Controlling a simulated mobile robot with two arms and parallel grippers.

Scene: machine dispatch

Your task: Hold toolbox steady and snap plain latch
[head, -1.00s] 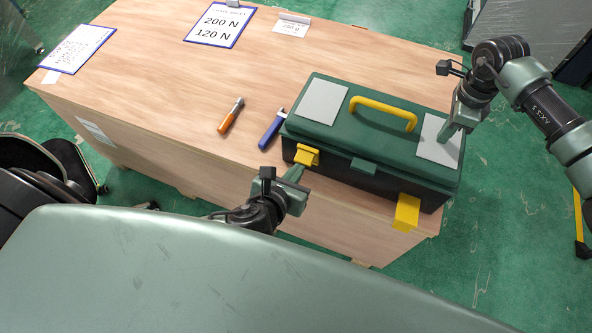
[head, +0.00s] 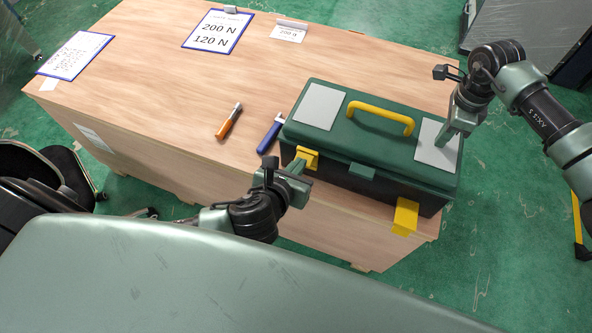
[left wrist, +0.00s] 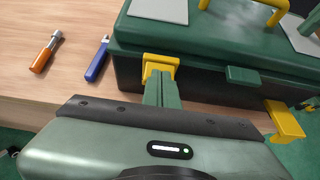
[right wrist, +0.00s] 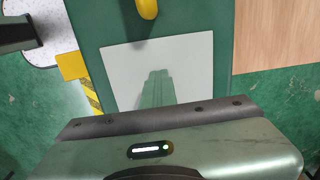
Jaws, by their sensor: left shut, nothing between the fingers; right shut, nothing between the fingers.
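The toolbox (head: 350,150) has a green lid, a black body and a yellow handle (head: 380,118). It stands closed at the table's near right corner. Its left yellow latch (head: 308,157) lies near the front face; it also shows in the left wrist view (left wrist: 158,62). Its right yellow latch (head: 405,216) sticks outward. My left gripper (head: 297,167) is shut, with its fingertips at the left latch, seemingly against it. My right gripper (head: 443,138) is shut and empty, fingertips down on the lid's right pale pad (right wrist: 195,75). I cannot tell which latch is plain.
An orange-handled tool (head: 229,122) and a blue-handled tool (head: 270,134) lie left of the toolbox on the wooden table (head: 165,80). A clipboard (head: 217,31) reading 200 N and 120 N, another sheet (head: 75,53) and a small card lie further back. The table's middle is clear.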

